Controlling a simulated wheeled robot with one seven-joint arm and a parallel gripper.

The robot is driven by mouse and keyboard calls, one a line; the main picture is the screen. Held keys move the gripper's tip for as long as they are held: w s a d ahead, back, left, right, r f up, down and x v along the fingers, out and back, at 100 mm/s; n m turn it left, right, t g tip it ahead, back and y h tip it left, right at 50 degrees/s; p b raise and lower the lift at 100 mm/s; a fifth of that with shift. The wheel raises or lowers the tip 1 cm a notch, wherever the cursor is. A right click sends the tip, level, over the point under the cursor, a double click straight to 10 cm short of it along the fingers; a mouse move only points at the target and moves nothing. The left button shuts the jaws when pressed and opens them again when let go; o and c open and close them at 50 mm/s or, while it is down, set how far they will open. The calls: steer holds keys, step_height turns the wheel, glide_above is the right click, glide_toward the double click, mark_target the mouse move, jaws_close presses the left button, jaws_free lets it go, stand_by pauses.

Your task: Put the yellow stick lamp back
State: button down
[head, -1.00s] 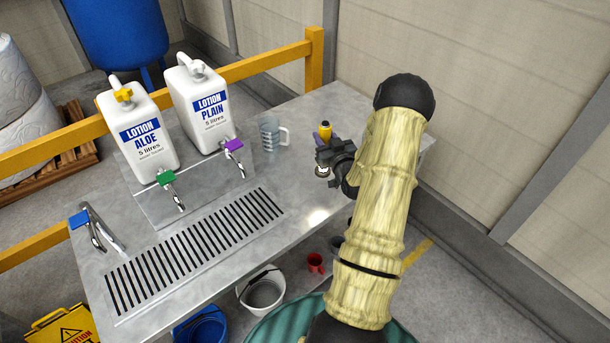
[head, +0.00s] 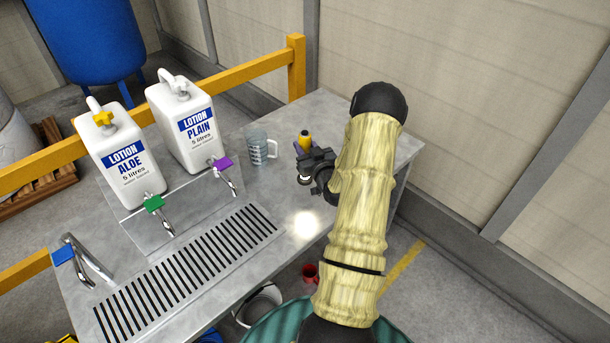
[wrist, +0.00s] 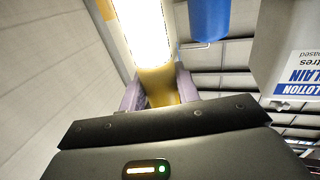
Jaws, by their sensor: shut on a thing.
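The yellow stick lamp (wrist: 157,82) is between the fingers of my gripper (wrist: 160,92) in the wrist view, its white lit part glowing toward the top of that view. In the head view, the lamp's yellow end (head: 305,141) sticks up just behind my gripper (head: 303,158). My gripper is shut on the lamp, over the right part of the metal counter (head: 325,115). A bright spot of light lies on the counter just below the gripper. My arm hides part of the counter's right side, and the lamp's lit part is hidden in the head view.
A clear measuring jug (head: 259,147) stands left of the gripper. Two white lotion jugs, ALOE (head: 120,155) and PLAIN (head: 188,128), stand behind coloured taps. A slotted drain (head: 190,270) is in front. A yellow rail (head: 230,78) runs behind; a red mug (head: 310,273) sits below the counter.

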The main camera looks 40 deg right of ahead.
steer(key=shift+f+p, duration=0.35)
steer(key=shift+f, duration=1.65)
steer(key=shift+f+p, duration=0.55)
steer(key=shift+f, duration=1.55)
steer(key=c, duration=1)
jaws_free()
